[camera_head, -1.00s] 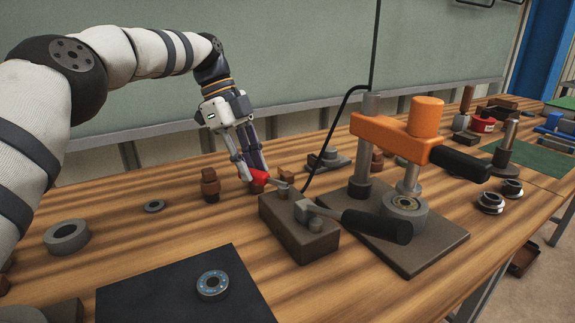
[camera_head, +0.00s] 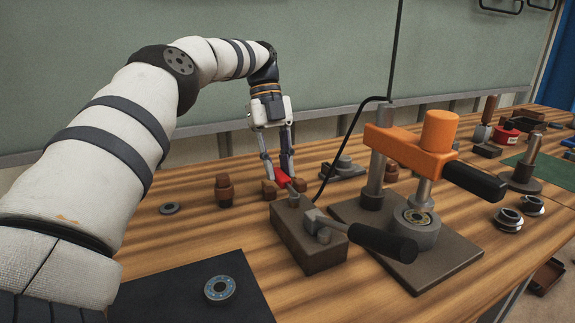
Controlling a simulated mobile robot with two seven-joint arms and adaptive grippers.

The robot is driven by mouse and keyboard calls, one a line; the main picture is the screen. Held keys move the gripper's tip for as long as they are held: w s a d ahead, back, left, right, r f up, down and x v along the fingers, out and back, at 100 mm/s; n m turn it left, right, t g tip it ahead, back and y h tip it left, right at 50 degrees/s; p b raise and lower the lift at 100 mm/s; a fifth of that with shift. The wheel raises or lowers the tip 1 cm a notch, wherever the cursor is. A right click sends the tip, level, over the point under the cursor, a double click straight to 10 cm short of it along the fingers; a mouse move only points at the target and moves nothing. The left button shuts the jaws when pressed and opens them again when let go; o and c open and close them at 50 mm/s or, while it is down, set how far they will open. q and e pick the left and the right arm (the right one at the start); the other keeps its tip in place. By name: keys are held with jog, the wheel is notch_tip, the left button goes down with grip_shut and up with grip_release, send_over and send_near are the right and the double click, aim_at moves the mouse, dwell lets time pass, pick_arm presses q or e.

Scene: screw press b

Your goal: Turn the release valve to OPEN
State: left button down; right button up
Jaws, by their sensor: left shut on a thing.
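The release valve shows as a small red-handled lever (camera_head: 280,178) on the back left end of a brown pump block (camera_head: 311,254). The lever points back and to the left from its grey stem. My left gripper (camera_head: 281,180) reaches down from behind the block and is shut on the red handle. The fingers partly cover it. No OPEN marking can be read. My right gripper is not in view.
The orange press (camera_head: 408,144) stands on its plate (camera_head: 440,258) just right of the block. A bearing ring (camera_head: 220,289) lies on a dark mat (camera_head: 165,300) at the front. A brown peg (camera_head: 224,190) stands left of my gripper. A black hose runs behind the block.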

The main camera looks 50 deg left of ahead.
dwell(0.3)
pick_arm(q)
jog(key=c, duration=1.4)
grip_release()
